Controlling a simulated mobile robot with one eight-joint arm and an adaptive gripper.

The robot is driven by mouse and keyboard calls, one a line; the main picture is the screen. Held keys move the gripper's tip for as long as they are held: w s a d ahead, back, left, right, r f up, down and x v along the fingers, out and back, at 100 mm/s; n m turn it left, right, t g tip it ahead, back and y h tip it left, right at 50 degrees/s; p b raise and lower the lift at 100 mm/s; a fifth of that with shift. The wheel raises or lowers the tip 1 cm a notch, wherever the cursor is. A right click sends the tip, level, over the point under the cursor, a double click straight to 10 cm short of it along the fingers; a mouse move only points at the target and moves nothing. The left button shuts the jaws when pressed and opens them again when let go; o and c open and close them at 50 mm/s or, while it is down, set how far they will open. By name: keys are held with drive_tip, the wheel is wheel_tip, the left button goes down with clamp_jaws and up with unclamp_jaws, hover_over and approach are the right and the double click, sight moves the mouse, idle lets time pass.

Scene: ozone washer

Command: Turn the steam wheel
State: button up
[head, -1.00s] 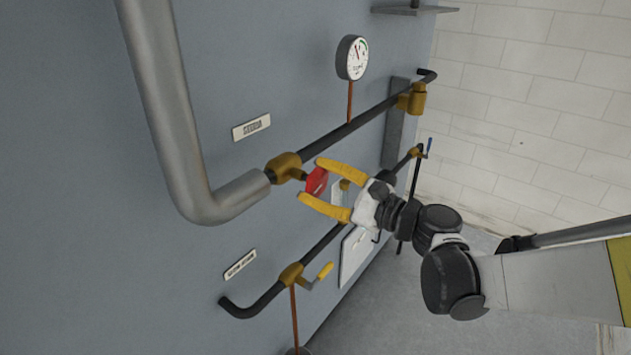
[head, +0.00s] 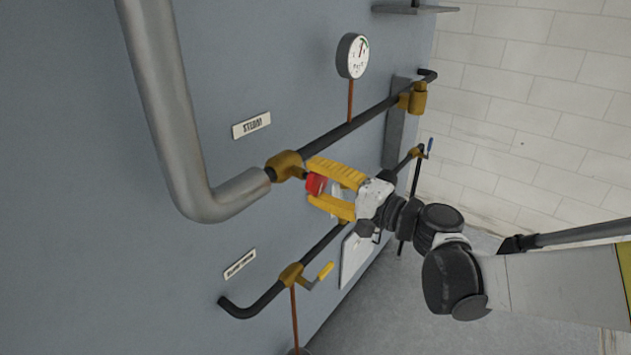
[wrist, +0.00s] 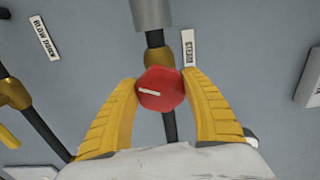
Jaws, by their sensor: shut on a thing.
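The steam wheel (head: 315,184) is a small red knob on the brass valve (head: 286,166) in the upper black pipe. It also shows in the wrist view as a red disc (wrist: 160,90) with a white mark slanting slightly down to the right. My gripper (head: 322,182) has its yellow fingers on either side of the wheel and is shut on it. In the wrist view the fingers (wrist: 161,95) stand left and right of the wheel. A white label reading STEAM (head: 251,125) is on the wall panel by the valve.
A thick grey pipe (head: 165,100) bends into the valve from the left. A round gauge (head: 353,56) stands above the black pipe (head: 350,126). A lower pipe has a valve with a yellow lever (head: 325,271), below my gripper.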

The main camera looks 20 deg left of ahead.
drive_tip(key=shift+n, duration=1.6)
drive_tip(key=o, duration=1.2)
drive_tip(key=v, duration=1.2)
drive_tip(key=shift+f, duration=0.1)
drive_tip(key=shift+s+f, duration=0.1)
